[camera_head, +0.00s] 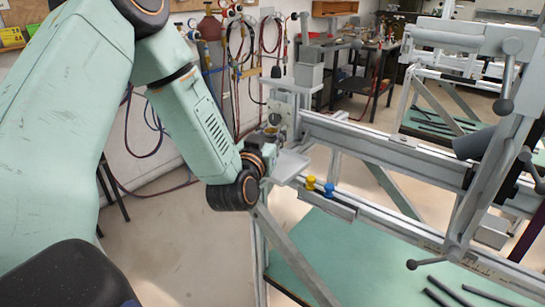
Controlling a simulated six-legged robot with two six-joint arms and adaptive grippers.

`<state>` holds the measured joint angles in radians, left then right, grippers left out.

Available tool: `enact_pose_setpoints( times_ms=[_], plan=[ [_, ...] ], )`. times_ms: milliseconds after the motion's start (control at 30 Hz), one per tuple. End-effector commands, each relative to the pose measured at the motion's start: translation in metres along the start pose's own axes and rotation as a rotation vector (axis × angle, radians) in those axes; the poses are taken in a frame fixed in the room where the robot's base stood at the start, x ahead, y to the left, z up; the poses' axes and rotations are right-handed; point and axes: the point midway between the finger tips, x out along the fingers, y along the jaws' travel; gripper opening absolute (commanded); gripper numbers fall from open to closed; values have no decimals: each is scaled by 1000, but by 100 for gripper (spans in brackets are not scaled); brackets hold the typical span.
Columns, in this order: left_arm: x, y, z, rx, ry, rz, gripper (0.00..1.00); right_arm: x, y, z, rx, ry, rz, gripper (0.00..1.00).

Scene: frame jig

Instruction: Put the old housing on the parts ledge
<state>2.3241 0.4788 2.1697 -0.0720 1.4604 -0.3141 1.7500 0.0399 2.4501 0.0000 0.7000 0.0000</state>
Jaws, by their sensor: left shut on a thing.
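My left arm comes in from the left, and its dark wrist joint hides much of my left gripper (268,142). The gripper is at the near-left end of the frame jig's long rail, and it is shut on a small part that I take to be the old housing. The wrist and the jig's end fitting overlap there, so the housing's outline is not clear. A small pale grey shelf (290,167), which may be the parts ledge, sticks out just right of the wrist. My right gripper is not in view.
The jig's grey rail (380,150) runs to the right, with a yellow knob (310,183) and a blue knob (328,190) on a lower bar. A clamp post with levers (505,95) stands at right. Dark rods (440,290) lie on the green panel (350,262) below.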

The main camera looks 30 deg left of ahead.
Motion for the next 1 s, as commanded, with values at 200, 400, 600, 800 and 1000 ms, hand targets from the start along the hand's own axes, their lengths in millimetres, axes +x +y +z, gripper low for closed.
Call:
enact_pose_setpoints(
  times_ms=[200,400,600,800,1000],
  plan=[
    [-2,1,17,1,-1,1,0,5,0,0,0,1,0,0],
    [-3,2,43,1,0,1,0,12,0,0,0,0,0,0],
    [-5,2,42,-1,2,1,0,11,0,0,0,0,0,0],
    [-5,2,44,-1,0,1,37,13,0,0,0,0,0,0],
    [-5,2,44,-1,0,1,54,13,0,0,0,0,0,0]
  ],
)
